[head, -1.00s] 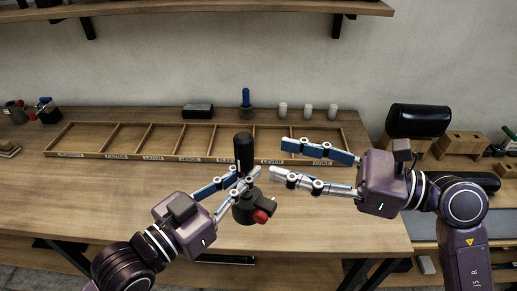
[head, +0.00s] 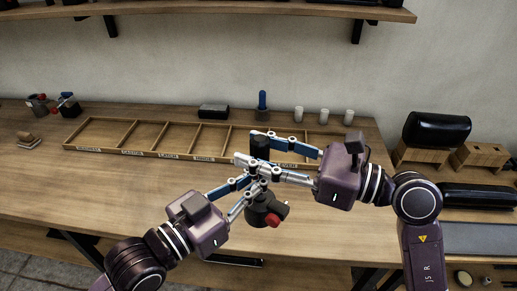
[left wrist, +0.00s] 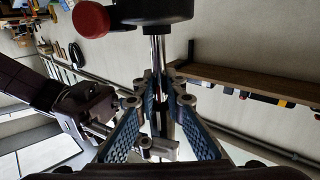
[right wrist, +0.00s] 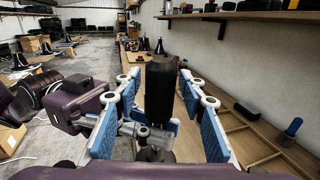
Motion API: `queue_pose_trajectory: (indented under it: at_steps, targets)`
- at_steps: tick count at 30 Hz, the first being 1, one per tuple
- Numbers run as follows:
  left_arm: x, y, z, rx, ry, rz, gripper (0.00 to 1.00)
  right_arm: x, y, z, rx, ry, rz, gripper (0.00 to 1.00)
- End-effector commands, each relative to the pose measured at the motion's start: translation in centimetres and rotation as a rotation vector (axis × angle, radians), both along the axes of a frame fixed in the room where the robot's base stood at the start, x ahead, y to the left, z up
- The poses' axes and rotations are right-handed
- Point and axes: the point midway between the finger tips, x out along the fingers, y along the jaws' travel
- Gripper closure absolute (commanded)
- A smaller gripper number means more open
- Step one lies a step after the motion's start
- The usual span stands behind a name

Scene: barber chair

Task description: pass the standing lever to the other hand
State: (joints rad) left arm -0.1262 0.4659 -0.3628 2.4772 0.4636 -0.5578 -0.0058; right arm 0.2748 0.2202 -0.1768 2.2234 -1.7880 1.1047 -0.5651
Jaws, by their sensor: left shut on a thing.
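The standing lever has a black grip (head: 260,147), a metal shaft (left wrist: 158,58) and a dark base (head: 262,207) with a red knob (head: 272,220). My left gripper (head: 254,182) is shut on the shaft between grip and base, holding the lever roughly upright above the table. It also shows closed around the shaft in the left wrist view (left wrist: 158,88). My right gripper (head: 248,148) is open, its fingers on either side of the black grip. In the right wrist view the grip (right wrist: 160,92) stands between the fingers with gaps on both sides.
A long wooden tray (head: 108,151) with labelled compartments lies behind the grippers on the table (head: 120,190). A blue-handled piece (head: 262,104), several white cups (head: 324,116) and a black block (head: 213,111) stand behind it. A black roll (head: 437,129) is at right.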

Motion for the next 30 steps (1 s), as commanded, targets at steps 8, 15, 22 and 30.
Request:
queue_pose_trajectory:
  at_steps: [8,15,22,30]
  targets:
    - [-0.02,0.01,0.3,-0.004,-0.006,0.0,1.0,0.0,-0.03,0.01,0.0,0.0,0.0,0.96]
    - [-0.01,0.01,0.3,-0.004,-0.006,0.0,1.0,-0.01,-0.04,0.01,0.0,0.0,0.0,1.0]
    - [-0.01,0.01,0.2,-0.002,-0.004,0.0,0.7,-0.03,-0.04,0.22,0.004,-0.003,0.0,1.0]
    - [-0.03,0.07,0.03,-0.003,0.0,0.0,0.7,-0.02,-0.03,0.22,0.004,-0.004,0.0,1.0]
